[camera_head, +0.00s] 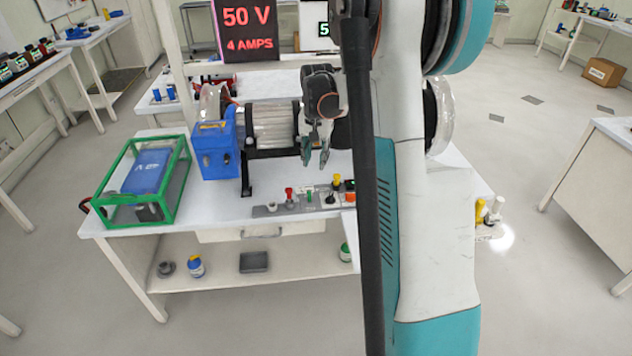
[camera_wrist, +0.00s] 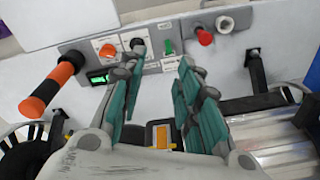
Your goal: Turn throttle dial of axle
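A grey control panel (camera_head: 268,210) lies along the front of the white table. The wrist view shows on it a black knob (camera_wrist: 137,44), an orange button (camera_wrist: 107,50), a green switch (camera_wrist: 168,46) and a red knob (camera_wrist: 205,37). No readable label tells which control is the throttle dial. The axle rig, with a ribbed cylinder (camera_head: 273,125), stands behind the panel. My gripper (camera_head: 315,155) hangs above the table, in front of the rig, pointing down. In the wrist view, its teal fingers (camera_wrist: 156,82) are apart with nothing between them. They are clear of the controls.
An orange-and-black handle (camera_wrist: 52,90) sticks up at the panel's end, beside a small green display (camera_wrist: 97,77). A blue box (camera_head: 215,150) and a green-framed case (camera_head: 145,182) stand to the left. A sign reading 50 V, 4 AMPS (camera_head: 248,30) stands behind.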

